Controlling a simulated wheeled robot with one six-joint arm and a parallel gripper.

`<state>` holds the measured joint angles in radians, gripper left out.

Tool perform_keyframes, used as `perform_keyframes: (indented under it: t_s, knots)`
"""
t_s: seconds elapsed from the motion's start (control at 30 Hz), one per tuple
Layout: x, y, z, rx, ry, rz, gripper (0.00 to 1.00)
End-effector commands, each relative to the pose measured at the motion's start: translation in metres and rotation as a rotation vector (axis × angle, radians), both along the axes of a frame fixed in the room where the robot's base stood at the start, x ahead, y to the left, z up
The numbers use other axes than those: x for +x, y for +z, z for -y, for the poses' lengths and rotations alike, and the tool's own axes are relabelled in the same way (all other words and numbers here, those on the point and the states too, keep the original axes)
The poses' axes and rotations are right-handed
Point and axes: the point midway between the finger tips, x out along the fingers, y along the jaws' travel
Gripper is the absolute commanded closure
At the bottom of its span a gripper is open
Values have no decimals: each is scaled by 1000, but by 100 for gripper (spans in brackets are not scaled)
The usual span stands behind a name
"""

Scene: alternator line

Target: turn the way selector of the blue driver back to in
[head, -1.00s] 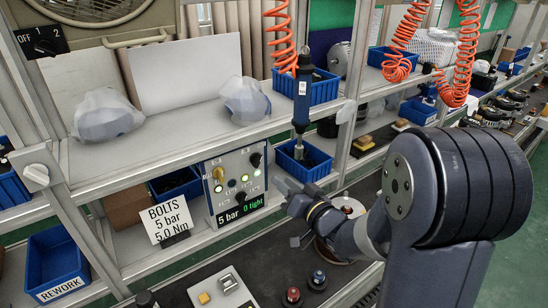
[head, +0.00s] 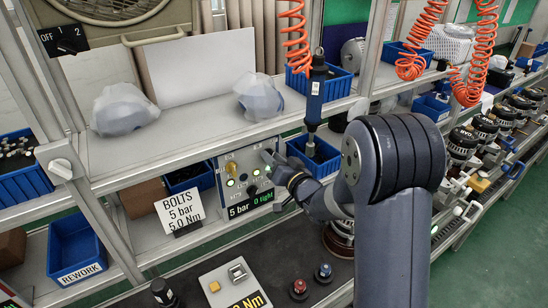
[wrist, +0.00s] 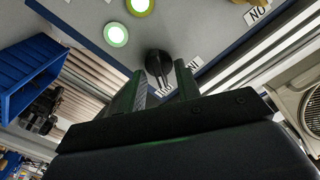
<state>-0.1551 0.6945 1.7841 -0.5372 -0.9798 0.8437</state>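The control panel (head: 237,196) stands on the middle shelf, with a yellow knob, lit green lamps and a display reading "5 bar" and "0 tight". In the wrist view, a black knob (wrist: 159,63), seemingly the way selector, sits on the panel face. Its narrow grip points down between my fingertips, with gaps on both sides. My gripper (head: 270,162) is open at the panel's upper right; its fingers also show in the wrist view (wrist: 160,90). I cannot read the knob's partly hidden label. The blue driver (head: 316,92) hangs upright just right of the panel.
A "BOLTS 5 bar 5.0 Nm" card (head: 180,212) stands left of the panel. A blue bin (head: 318,158) is below the driver. A red button (head: 298,288) and a blue button (head: 324,272) stand on the lower bench. Orange coiled hoses (head: 409,66) hang at right.

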Motion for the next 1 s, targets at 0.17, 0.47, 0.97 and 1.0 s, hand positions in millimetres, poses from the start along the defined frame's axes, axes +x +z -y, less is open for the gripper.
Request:
perform_keyframes:
  t_s: [0.17,0.47,0.97,1.0]
  knots:
    - [0,0,0,0,0,0,69]
    - [0,0,0,0,0,0,94]
    - [0,-2,0,-22,0,16,100]
    - [0,-2,0,-31,-1,23,100]
